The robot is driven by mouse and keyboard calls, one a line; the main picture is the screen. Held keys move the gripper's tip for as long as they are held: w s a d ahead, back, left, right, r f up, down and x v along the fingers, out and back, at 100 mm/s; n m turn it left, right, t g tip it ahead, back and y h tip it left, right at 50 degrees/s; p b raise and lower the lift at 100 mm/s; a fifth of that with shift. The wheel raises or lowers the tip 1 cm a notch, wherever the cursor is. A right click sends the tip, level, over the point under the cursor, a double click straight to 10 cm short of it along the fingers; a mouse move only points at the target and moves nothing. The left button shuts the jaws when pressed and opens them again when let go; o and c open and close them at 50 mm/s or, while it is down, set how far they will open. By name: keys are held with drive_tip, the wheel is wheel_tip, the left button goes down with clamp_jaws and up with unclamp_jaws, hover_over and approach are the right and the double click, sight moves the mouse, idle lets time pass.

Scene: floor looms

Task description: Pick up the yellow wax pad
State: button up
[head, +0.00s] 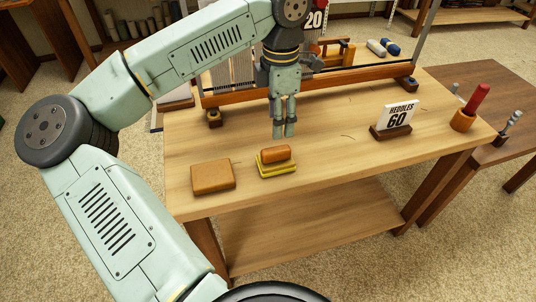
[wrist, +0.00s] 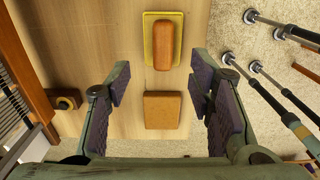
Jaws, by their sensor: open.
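The yellow pad (head: 278,171) lies near the front edge of the wooden table, with a rounded orange-brown block (head: 276,154) resting on top of it. In the wrist view the yellow pad (wrist: 148,45) is at the top centre, its middle hidden by the block (wrist: 164,45). My gripper (head: 284,134) points down above the table, behind the pad in the head view, and is empty. In the wrist view its two fingers stand wide apart, with the pad beyond their tips.
A flat tan-brown square block (head: 213,177) lies left of the pad. A loom frame (head: 310,84) spans the back. The table's front middle is clear.

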hover_over(277, 149)
wheel_tip(277, 149, down, 4)
drive_tip(key=shift+w+d+f+p, duration=0.1)
drive_tip(key=shift+w+f+p, duration=0.05)
drive_tip(key=shift+f+p, duration=1.2)
drive_tip(key=shift+f, duration=1.55)
drive_tip(key=shift+c, duration=0.5)
clamp_jaws()
